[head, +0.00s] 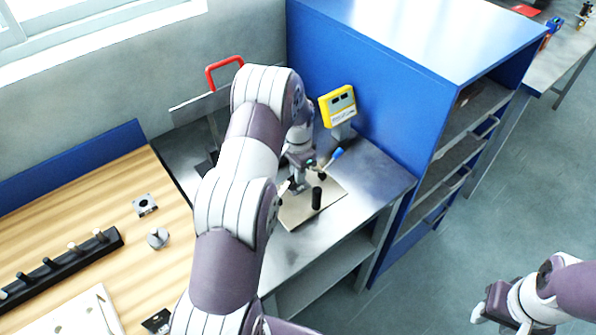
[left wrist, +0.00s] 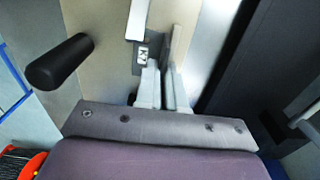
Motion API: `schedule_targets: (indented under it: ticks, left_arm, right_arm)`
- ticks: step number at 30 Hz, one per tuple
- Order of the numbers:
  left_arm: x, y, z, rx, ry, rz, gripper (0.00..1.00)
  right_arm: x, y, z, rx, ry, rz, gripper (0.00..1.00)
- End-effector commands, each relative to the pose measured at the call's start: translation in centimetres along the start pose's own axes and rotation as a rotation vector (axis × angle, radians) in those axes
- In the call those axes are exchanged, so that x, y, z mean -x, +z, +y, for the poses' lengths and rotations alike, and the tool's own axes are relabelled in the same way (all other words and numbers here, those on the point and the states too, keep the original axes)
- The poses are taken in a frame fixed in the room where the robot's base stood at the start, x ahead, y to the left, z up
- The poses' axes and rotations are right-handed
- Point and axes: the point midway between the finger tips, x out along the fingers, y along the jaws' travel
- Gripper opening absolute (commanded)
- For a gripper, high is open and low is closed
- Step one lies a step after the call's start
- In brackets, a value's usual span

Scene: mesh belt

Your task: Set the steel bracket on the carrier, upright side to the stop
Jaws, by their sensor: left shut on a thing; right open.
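My left gripper (head: 296,186) is over the tan board (head: 326,205) on the steel bench. In the left wrist view its fingers (left wrist: 164,82) are shut on a grey steel bracket (left wrist: 177,45), whose thin upright side shows between and beyond the fingertips. The tan board fills the area behind it (left wrist: 110,50). A light, narrow bar (left wrist: 138,18) lies just beyond the bracket and may be the stop. I cannot tell whether the bracket touches the board. In the head view my arm and gripper mostly hide the bracket. My right gripper (head: 492,308) is open and empty, above the floor.
A black knob (head: 317,198) stands on the board near the gripper; it also shows in the left wrist view (left wrist: 60,62). A yellow device (head: 338,106) and blue cabinet (head: 370,75) stand behind. The wooden table (head: 120,245) holds a black pin rack (head: 60,266) and small metal parts.

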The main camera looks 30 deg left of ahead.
Motion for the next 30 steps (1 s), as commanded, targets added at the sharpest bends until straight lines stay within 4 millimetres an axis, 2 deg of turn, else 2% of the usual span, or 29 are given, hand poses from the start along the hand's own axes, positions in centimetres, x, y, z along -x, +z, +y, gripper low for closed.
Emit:
schedule_targets:
  ticks: [10,11,12,13,24,26,28,30]
  left_arm:
    - [-0.9,0.0,0.0,0.000,0.001,-0.001,0.00]
    - [-0.8,0.0,0.0,0.000,0.001,-0.001,0.18]
    - [-0.8,0.1,0.1,0.000,0.002,-0.002,0.31]
    - [-0.9,0.1,0.1,0.000,0.002,-0.002,0.34]
    - [-0.9,0.2,0.1,0.001,0.005,-0.006,0.34]
    - [-0.3,0.2,0.1,0.001,0.005,-0.006,0.34]
    - [0.5,0.1,0.1,0.001,0.004,-0.004,0.34]
    - [2.2,0.1,0.0,0.001,0.000,0.000,0.34]
  right_arm:
    - [-0.6,0.1,0.0,0.000,0.000,0.000,0.43]
    - [-0.5,0.1,0.0,0.000,0.000,0.000,0.43]
    - [-0.5,0.1,0.0,0.000,0.000,0.000,0.43]
    - [-0.5,0.1,0.0,0.000,0.000,0.000,0.43]
    - [-0.4,0.1,0.0,0.000,0.000,0.000,0.43]
    - [0.1,0.0,0.0,0.000,0.000,0.000,0.43]
    - [-0.6,0.1,0.0,0.000,0.000,0.000,0.43]
    - [-1.1,0.1,0.0,0.000,0.000,0.000,0.43]
